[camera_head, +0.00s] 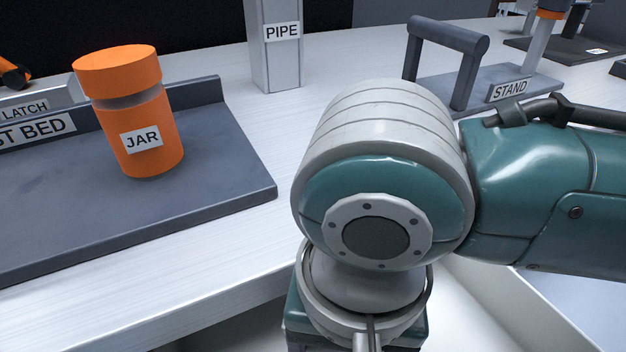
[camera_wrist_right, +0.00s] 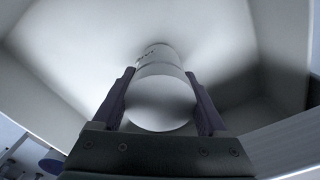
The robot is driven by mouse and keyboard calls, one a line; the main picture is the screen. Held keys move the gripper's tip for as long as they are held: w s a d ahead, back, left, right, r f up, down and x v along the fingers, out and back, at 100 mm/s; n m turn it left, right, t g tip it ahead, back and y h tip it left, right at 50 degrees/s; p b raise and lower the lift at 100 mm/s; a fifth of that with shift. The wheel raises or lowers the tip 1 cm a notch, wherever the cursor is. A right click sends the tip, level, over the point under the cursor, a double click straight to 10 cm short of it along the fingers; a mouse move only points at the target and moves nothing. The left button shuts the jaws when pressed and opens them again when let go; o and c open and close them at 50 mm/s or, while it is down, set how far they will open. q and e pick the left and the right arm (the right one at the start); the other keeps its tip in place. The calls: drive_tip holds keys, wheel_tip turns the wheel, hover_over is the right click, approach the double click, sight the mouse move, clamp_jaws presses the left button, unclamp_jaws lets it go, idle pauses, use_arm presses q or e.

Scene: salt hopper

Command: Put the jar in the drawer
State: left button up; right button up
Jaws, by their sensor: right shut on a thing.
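An orange jar (camera_head: 150,165) labelled JAR stands upright on the dark grey test bed (camera_head: 230,185) at the left of the head view, with no gripper at it. A pale, open-topped drawer or box (camera_head: 530,305) shows in part at the lower right, behind my right arm. In the right wrist view, my right gripper (camera_wrist_right: 162,95) is shut on a pale grey cylinder (camera_wrist_right: 160,105) with a small unreadable marking. The cylinder is inside the pale walls of a box (camera_wrist_right: 75,55); whether it touches the floor I cannot tell. My left gripper is not in view.
A post labelled PIPE (camera_head: 275,55) stands behind the test bed. A handled grey stand (camera_head: 470,85) labelled STAND is at the upper right. A block labelled LATCH (camera_head: 40,98) is at the far left. The white bench (camera_head: 235,130) is clear between them.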

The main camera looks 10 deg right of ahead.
drive_tip(key=shift+f, duration=0.15)
drive_tip(key=o, duration=1.5)
drive_tip(key=shift+r, duration=0.25)
wheel_tip(320, 180, up, 12)
drive_tip(key=p, duration=0.4)
drive_tip(key=shift+a+f+p, duration=0.1)
drive_tip(key=shift+f+p, duration=0.1)
drive_tip(key=shift+p, duration=0.15)
drive_tip(key=s+d+f+n+t, duration=0.1)
drive_tip(key=s+d, duration=0.1)
drive_tip(key=d, duration=0.2)
drive_tip(key=s+d+f+n+t, duration=0.1)
drive_tip(key=s+d+n, duration=0.1)
drive_tip(key=d, duration=0.3)
drive_tip(key=s+d+f+n+t, duration=0.1)
drive_tip(key=s+d+n, duration=0.1)
drive_tip(key=s+d, duration=0.2)
drive_tip(key=shift+d+f+t, duration=0.3)
drive_tip(key=shift+d+f, duration=0.05)
drive_tip(key=shift+d, duration=0.1)
